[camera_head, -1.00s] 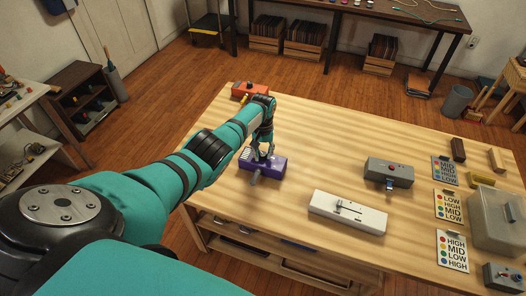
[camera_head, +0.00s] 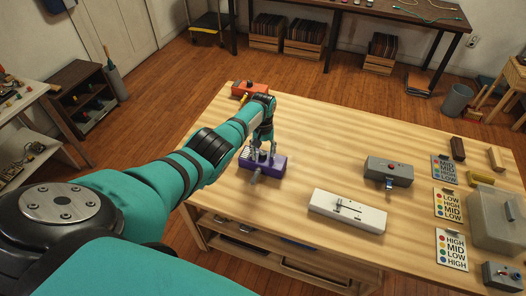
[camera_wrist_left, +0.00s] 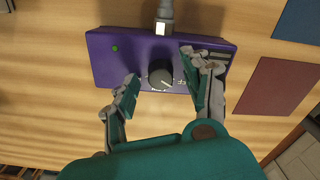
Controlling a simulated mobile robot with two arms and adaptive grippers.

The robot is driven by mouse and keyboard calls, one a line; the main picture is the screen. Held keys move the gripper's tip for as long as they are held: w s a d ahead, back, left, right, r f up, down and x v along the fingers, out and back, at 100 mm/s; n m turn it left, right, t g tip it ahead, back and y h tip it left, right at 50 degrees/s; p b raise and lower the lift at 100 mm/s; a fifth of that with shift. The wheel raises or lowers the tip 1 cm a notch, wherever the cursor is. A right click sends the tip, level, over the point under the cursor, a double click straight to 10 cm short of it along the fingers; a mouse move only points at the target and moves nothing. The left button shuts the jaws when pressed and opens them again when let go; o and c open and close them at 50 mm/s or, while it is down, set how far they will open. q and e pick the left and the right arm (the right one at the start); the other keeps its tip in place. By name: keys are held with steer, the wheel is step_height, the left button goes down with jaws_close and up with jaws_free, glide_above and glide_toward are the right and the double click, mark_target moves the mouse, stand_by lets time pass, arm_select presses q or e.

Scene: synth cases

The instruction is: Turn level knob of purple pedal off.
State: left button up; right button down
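The purple pedal (camera_head: 272,172) lies near the left edge of the wooden table; in the left wrist view the purple pedal (camera_wrist_left: 135,43) fills the upper middle. Its dark round knob (camera_wrist_left: 160,74) carries a pale pointer line towards the lower right. A small green light (camera_wrist_left: 114,48) shows on its face. A grey plug (camera_wrist_left: 164,20) sits at its edge. My left gripper (camera_head: 262,151) is over the pedal. In the left wrist view my left gripper (camera_wrist_left: 162,88) is open, its fingers apart on either side of the knob, seemingly not touching it. My right gripper is not in view.
An orange pedal (camera_head: 250,89) stands behind my left gripper. Label cards (camera_head: 449,205) and a clear box (camera_head: 497,222) are farther right. The table between is clear.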

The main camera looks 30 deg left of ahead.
mark_target(263, 153)
arm_select(q)
step_height(263, 153, up, 12)
stand_by(0.7)
stand_by(0.4)
